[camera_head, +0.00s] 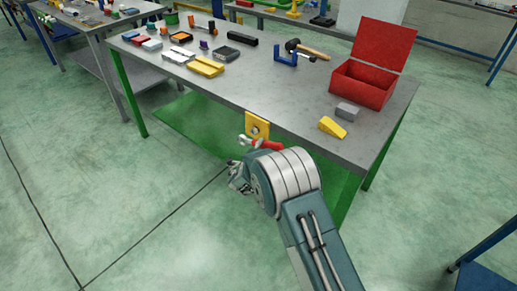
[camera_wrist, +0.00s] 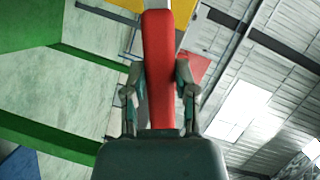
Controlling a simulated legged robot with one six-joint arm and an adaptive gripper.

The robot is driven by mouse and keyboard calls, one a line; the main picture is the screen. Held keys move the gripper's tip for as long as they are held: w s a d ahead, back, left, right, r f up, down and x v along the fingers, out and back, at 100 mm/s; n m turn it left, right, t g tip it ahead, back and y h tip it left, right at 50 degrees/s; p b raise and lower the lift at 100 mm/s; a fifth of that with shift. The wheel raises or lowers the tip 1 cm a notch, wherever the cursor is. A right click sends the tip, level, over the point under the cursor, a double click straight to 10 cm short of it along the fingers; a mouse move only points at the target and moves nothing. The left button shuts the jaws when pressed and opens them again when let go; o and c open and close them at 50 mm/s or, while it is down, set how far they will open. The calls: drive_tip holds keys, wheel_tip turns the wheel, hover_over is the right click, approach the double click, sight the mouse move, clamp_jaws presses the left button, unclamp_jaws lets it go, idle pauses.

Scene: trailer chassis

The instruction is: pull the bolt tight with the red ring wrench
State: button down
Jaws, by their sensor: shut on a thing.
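The red ring wrench (camera_head: 268,145) is at the table's front edge, with its red handle partly behind my arm. Its silver end lies close to the yellow plate (camera_head: 257,121), which carries the bolt (camera_head: 255,130). I cannot tell whether the ring sits around the bolt. In the wrist view the red handle (camera_wrist: 158,45) runs up between the fingers of my gripper (camera_wrist: 158,78), which is shut on it. The yellow plate (camera_wrist: 182,10) shows behind the handle at the top; the ring end is cut off there.
The metal table (camera_head: 290,112) holds an open red toolbox (camera_head: 363,85), a yellow wedge (camera_head: 332,127), a grey block (camera_head: 347,111), a hammer (camera_head: 307,50) and several small items. Its green legs stand near my arm.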

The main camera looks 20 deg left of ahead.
drive_tip(key=shift+w+d+r, duration=0.1)
drive_tip(key=shift+w+d, duration=0.2)
drive_tip(key=shift+w, duration=0.45)
drive_tip(key=shift+w+d+f, duration=0.1)
drive_tip(key=shift+w+d, duration=0.25)
drive_tip(key=shift+w, duration=0.4)
drive_tip(key=shift+w+d+r, duration=0.1)
drive_tip(key=shift+w+d, duration=0.2)
drive_tip(key=shift+w, duration=0.45)
drive_tip(key=shift+r, duration=0.1)
drive_tip(key=shift+w+d, duration=0.35)
drive_tip(key=shift+w, duration=0.35)
idle(0.4)
drive_tip(key=c, duration=1.1)
unclamp_jaws()
clamp_jaws()
